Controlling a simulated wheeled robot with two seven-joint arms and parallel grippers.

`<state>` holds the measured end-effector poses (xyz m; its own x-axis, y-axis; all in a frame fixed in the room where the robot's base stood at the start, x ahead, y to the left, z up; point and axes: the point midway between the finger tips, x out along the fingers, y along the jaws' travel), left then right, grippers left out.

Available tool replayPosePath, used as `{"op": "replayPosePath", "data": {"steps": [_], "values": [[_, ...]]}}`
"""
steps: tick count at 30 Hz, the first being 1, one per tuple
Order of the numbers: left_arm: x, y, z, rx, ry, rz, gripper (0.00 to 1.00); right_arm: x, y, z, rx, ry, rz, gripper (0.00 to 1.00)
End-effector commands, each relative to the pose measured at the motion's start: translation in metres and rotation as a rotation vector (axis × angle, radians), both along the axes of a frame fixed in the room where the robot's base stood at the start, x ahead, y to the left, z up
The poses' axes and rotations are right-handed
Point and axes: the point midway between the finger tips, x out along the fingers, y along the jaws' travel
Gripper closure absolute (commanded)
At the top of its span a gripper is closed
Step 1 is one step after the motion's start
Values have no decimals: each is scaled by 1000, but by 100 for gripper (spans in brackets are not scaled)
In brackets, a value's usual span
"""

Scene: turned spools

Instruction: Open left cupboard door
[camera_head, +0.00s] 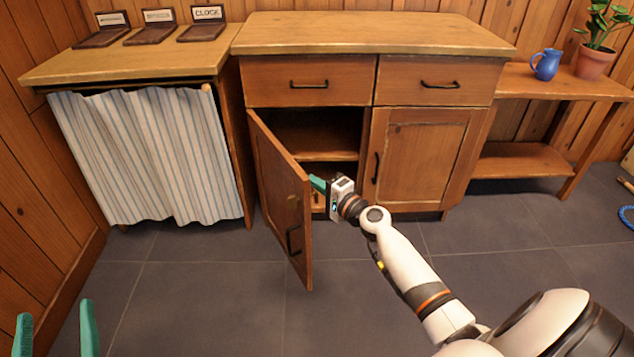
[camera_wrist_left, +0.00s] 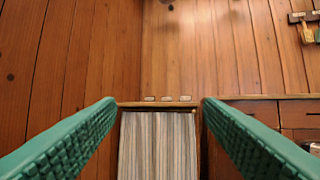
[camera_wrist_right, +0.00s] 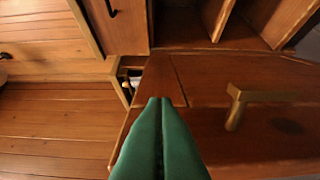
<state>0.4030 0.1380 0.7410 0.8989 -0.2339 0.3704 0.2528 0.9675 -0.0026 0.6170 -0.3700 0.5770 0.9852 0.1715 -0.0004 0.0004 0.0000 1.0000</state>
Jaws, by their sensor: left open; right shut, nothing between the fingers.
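The left cupboard door (camera_head: 278,190) stands swung well out from the cabinet, its outer face and black handle (camera_head: 293,240) showing. The cabinet's dark left opening (camera_head: 315,125) with a shelf shows behind it. My right gripper (camera_head: 318,184) is at the inner side of the door, near its free edge; contact cannot be told. Its teal fingers are shut and empty in the right wrist view (camera_wrist_right: 160,130). My left gripper (camera_head: 57,312) is open and empty at the lower left, away from the door. Its spread fingers fill both sides of the left wrist view (camera_wrist_left: 160,125).
The right cupboard door (camera_head: 425,155) is shut, below two closed drawers. A striped curtain (camera_head: 150,155) hangs under the counter at left. A blue jug (camera_head: 546,64) and a potted plant (camera_head: 595,60) stand on the right bench. The floor before the cabinet is clear.

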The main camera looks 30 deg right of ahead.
Motion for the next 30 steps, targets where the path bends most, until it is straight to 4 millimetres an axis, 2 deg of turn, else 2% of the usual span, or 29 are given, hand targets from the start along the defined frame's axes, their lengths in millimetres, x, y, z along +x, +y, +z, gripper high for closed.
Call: {"op": "replayPosePath", "data": {"steps": [3, 8, 11, 16, 24, 30], "values": [[1, 0, -3, 8, 27, 1, 38, 0, 3, 1, 1, 0, -5, 100], [6, 2, -20, 40, 148, 9, 38, 0, 12, 2, 2, 0, -23, 100], [8, 5, -37, 71, 263, 16, 38, 0, 20, 3, 2, 0, -43, 100], [3, 12, -76, 136, 516, 31, 38, 0, 39, 3, 4, 1, -90, 100], [-30, 30, -133, 230, 914, 56, 38, 4, 74, 3, 12, 1, -177, 100], [-59, 42, -159, 278, 1131, 69, 38, 9, 99, 2, 4, 2, -239, 100]]}}
